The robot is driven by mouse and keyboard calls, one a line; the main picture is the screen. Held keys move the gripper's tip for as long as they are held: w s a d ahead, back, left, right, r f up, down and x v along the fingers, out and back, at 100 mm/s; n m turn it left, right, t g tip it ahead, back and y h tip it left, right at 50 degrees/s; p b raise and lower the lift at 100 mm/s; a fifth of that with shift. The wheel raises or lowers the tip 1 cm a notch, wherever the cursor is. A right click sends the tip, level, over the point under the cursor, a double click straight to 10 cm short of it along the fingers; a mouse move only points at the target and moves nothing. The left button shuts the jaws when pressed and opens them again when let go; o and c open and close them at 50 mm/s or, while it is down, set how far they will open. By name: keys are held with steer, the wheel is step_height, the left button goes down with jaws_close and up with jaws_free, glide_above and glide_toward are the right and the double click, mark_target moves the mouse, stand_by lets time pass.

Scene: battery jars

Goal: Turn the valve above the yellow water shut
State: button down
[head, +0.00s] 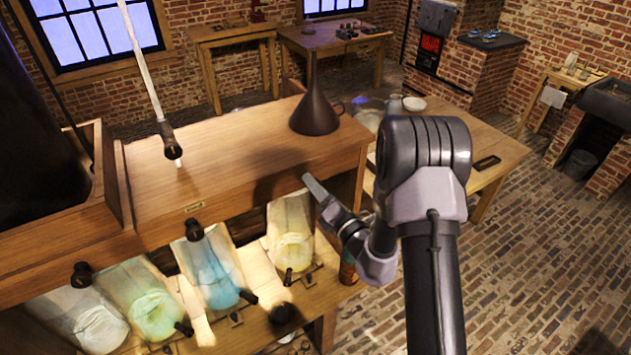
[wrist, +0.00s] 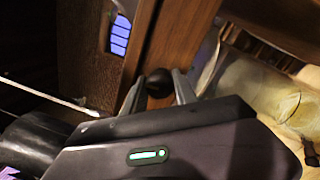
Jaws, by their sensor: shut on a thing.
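The jar of yellow water (head: 293,250) is at the right end of the row on the lower shelf. A pale yellowish jar, apparently the same one, shows at the right of the wrist view (wrist: 250,92). My gripper (head: 316,190) is at the cabinet front, above and right of that jar. In the wrist view my gripper (wrist: 159,92) has its two fingers on either side of a dark round valve knob (wrist: 157,82), shut on it. In the head view this knob cannot be made out, and how far it is turned cannot be told.
Jars of blue (head: 215,272), green (head: 153,305) and pale water (head: 88,322) stand to the left. Other dark valves (head: 194,231) stick out of the cabinet front. A dark funnel (head: 315,112) stands on the cabinet top.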

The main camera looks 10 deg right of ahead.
steer(key=shift+m+p, duration=0.3)
steer(key=shift+m, duration=0.3)
steer(key=c, duration=1)
jaws_free()
steer(key=p+v, duration=0.1)
steer(key=v, duration=1.6)
steer(key=shift+s, duration=0.25)
